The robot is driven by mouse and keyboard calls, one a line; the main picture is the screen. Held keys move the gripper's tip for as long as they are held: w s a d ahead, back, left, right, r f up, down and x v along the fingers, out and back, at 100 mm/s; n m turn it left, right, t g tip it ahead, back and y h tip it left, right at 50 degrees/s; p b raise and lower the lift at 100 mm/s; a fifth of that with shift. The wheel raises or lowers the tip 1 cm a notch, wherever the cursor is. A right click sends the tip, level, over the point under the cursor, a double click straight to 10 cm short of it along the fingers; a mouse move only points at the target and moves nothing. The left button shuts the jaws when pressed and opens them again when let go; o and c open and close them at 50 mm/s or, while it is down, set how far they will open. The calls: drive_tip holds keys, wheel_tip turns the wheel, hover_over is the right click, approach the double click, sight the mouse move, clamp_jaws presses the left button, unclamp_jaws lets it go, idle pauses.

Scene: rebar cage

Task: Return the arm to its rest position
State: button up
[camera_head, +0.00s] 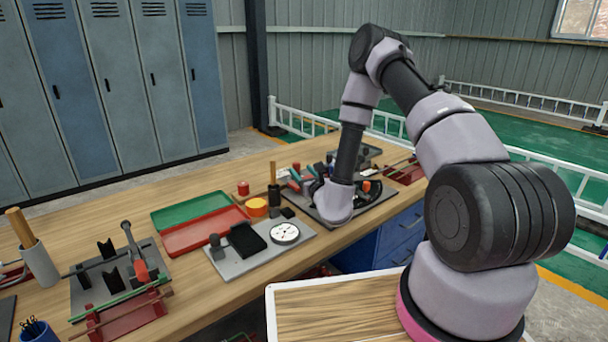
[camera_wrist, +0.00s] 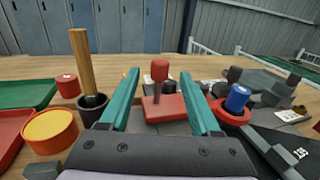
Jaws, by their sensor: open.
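My arm (camera_head: 400,80) reaches out from the right and bends down over the wooden workbench. My gripper (camera_head: 302,177) is low over the back right of the bench, pointing away from my body. In the wrist view my gripper (camera_wrist: 160,74) shows two teal fingers spread apart, with nothing clamped between them. A red block with an upright red-tipped post (camera_wrist: 163,105) shows in the gap between the fingers, apparently beyond them. My wrist hides part of the grey plate (camera_head: 325,213) below.
A wooden handle in a dark cup (camera_wrist: 92,103) stands left of the fingers, near an orange-topped red tin (camera_wrist: 50,130). A blue cylinder in a red ring (camera_wrist: 237,98) is on the right. Green and red trays (camera_head: 190,212), a dial gauge (camera_head: 285,233) and a rebar jig (camera_head: 120,280) lie further left.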

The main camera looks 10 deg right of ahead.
drive_tip(key=shift+v, duration=0.8)
